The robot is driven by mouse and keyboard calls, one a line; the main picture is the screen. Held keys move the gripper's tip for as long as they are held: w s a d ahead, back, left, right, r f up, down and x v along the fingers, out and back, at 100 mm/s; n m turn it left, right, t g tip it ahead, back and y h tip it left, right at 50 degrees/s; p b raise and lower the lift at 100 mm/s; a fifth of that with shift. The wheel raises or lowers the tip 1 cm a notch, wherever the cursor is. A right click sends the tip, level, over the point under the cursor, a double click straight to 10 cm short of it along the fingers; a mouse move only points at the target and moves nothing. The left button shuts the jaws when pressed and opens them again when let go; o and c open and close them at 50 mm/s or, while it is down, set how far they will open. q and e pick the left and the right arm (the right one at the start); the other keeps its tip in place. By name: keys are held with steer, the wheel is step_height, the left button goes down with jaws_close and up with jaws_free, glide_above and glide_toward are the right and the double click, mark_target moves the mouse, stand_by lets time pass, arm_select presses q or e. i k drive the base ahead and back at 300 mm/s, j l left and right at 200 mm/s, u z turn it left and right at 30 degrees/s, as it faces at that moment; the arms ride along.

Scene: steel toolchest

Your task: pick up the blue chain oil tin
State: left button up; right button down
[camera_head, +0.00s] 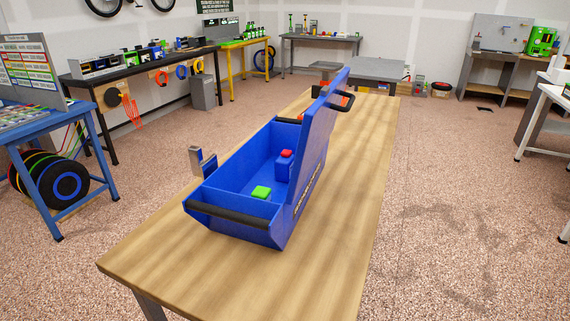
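An open blue toolchest (240,224) stands on a wooden table, its lid (318,140) raised on the right side. Inside it, toward the far right, stands a blue tin with a red top (282,168), which looks like the chain oil tin; its lower part is dark against the blue walls. A green-topped item (262,192) lies nearer, on the chest floor, apart from the tin. Neither of my grippers shows in the head view.
Red parts show behind the lid. The wooden table (350,220) is bare in front and to the right.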

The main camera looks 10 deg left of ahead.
mark_target(283, 166)
steer(key=k+j+u, duration=0.1)
steer(key=k+u, duration=0.15)
steer(key=k, duration=0.35)
steer(key=u, duration=1.45)
steer(key=i+j+u, duration=0.1)
steer(key=u, duration=0.3)
steer(key=i+u, duration=0.15)
steer(key=u, duration=0.2)
steer(key=i+u, duration=0.15)
steer(key=u, duration=0.25)
steer(key=i+z, duration=0.2)
steer(key=i, duration=1.15)
steer(key=i+l+z, duration=0.1)
steer(key=i+z, duration=0.35)
steer(key=i+j+z, duration=0.15)
steer(key=i+z, duration=0.25)
steer(key=i, duration=0.25)
steer(key=i+l+z, duration=0.1)
steer(key=i+z, duration=0.85)
steer(key=z, duration=0.2)
steer(key=i+l+z, duration=0.1)
steer(key=i+z, duration=0.4)
steer(key=i+j+z, duration=0.15)
steer(key=i+z, duration=0.6)
steer(key=i, duration=0.4)
steer(key=i+j+z, duration=0.1)
steer(key=i+z, duration=0.15)
steer(key=i, duration=0.45)
